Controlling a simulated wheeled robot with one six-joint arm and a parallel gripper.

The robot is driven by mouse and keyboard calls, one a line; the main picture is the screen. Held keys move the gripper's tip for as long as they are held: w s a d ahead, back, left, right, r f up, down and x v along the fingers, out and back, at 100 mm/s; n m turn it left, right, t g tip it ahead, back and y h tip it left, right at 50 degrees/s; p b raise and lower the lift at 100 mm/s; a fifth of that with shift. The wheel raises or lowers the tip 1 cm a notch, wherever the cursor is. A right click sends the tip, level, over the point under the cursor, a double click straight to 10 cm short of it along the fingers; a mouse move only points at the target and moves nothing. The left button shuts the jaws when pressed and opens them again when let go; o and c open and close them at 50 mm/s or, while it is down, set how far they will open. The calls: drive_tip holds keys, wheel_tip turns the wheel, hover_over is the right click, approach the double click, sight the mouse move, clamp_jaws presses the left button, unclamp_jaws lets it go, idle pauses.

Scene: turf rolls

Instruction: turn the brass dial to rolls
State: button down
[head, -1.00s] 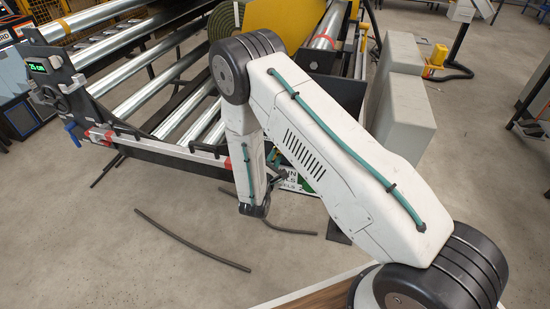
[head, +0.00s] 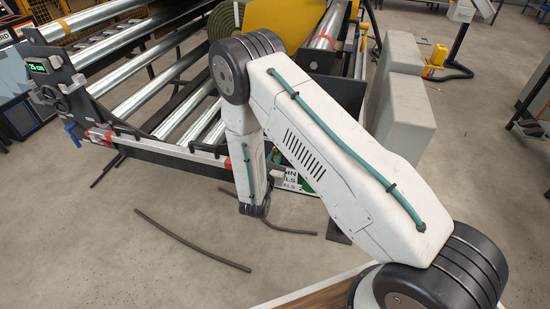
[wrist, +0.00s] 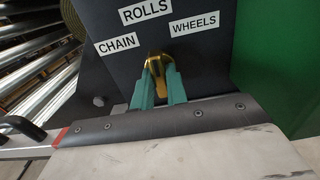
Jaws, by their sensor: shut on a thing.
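The brass dial (wrist: 155,67) shows in the wrist view on a dark panel, below the labels CHAIN, ROLLS and WHEELS. My gripper (wrist: 158,84) has its two green fingers on either side of the dial's lever and is shut on it. The ROLLS label (wrist: 145,11) is above the dial, the CHAIN label (wrist: 117,44) at upper left and the WHEELS label (wrist: 195,24) at upper right. The fingers hide part of the dial, so I cannot tell for certain which label it points to. In the head view my arm hides the dial and gripper.
The roller frame (head: 150,150) with several metal rollers fills the left and back of the head view. A lit display (head: 38,67) reads 25 cm. Dark strips (head: 190,245) lie on the open concrete floor. A grey box (head: 400,105) stands at right.

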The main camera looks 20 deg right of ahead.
drive_tip(key=shift+s+f, duration=0.1)
idle(0.3)
drive_tip(key=c, duration=1.4)
unclamp_jaws()
drive_tip(key=shift+a, duration=0.1)
drive_tip(key=v, duration=0.7)
drive_tip(key=shift+s+a, duration=0.2)
drive_tip(key=shift+s, duration=0.1)
